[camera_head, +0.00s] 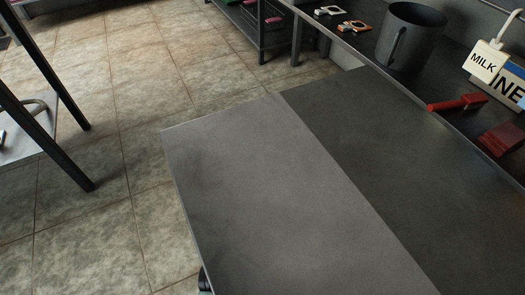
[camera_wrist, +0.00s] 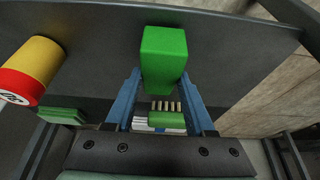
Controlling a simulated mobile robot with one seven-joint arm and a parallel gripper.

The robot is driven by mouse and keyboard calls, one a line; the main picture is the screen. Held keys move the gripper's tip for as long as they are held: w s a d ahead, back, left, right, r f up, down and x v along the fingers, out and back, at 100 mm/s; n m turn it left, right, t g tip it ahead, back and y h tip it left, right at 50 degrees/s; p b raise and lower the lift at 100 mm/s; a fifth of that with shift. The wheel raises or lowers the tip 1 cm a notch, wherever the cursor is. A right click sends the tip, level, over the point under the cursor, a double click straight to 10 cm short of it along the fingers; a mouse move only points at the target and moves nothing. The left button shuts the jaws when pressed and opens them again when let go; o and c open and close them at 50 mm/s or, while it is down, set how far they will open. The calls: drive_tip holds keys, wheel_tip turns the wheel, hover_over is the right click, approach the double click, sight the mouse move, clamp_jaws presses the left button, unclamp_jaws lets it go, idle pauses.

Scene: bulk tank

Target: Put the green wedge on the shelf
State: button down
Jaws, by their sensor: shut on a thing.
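The green wedge (camera_wrist: 164,55) is in the wrist view, where it looks like a bright green block with a lighter top face. My gripper (camera_wrist: 160,82) is shut on it, with a blue finger on each side. The wedge's far end shows against a dark flat surface (camera_wrist: 225,50), which may be the shelf. I cannot tell whether the wedge touches that surface. The head view shows neither my gripper nor the wedge.
A yellow and red can (camera_wrist: 32,68) is left of the wedge. More green pieces show at lower left (camera_wrist: 62,116) and between my fingers (camera_wrist: 167,119). In the head view, a dark pot (camera_head: 411,38) and red tool (camera_head: 457,103) stand on the right-hand counter; the grey tabletop (camera_head: 270,190) is clear.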

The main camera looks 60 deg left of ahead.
drive_tip(key=shift+f, duration=0.15)
drive_tip(key=shift+f, duration=0.1)
drive_tip(key=shift+c, duration=1.3)
unclamp_jaws()
drive_tip(key=p+v, duration=0.7)
drive_tip(key=v, duration=0.5)
drive_tip(key=shift+p, duration=0.4)
drive_tip(key=shift+w, duration=0.1)
